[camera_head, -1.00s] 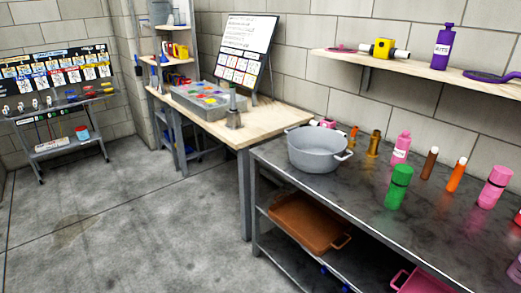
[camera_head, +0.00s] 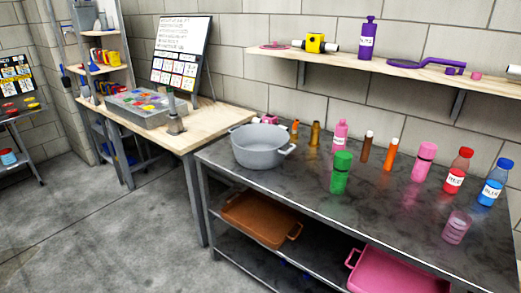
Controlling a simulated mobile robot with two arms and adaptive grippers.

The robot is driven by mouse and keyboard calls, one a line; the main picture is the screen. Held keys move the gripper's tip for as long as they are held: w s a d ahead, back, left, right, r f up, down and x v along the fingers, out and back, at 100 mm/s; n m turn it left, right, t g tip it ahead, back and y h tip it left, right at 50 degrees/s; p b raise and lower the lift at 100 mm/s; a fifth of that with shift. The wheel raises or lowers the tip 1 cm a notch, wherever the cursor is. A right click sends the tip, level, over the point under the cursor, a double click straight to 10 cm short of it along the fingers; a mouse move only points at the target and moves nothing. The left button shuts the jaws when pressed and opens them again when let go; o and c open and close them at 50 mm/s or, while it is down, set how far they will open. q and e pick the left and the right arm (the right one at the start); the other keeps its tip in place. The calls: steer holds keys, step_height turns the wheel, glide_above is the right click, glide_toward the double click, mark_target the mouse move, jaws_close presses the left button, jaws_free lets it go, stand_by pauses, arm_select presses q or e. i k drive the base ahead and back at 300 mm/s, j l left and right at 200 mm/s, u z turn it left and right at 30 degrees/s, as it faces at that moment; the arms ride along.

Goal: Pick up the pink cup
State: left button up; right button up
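A small pink cup (camera_head: 456,228), somewhat see-through, stands upright near the front edge of the dark metal table (camera_head: 390,215), toward the right. A smaller pink bottle with a white label (camera_head: 340,136) stands farther left, toward the wall. Neither of my grippers is in view.
Red (camera_head: 458,171) and blue (camera_head: 492,184) labelled bottles stand behind the cup. A pink tray (camera_head: 390,272) lies on the lower shelf. Floor (camera_head: 120,240) is clear at left.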

mark_target(458, 223)
steer(key=z, duration=1.45)
steer(key=i+l+u, duration=0.1)
steer(key=l, duration=0.2)
steer(key=i+l+u, duration=0.15)
steer(key=l, duration=0.2)
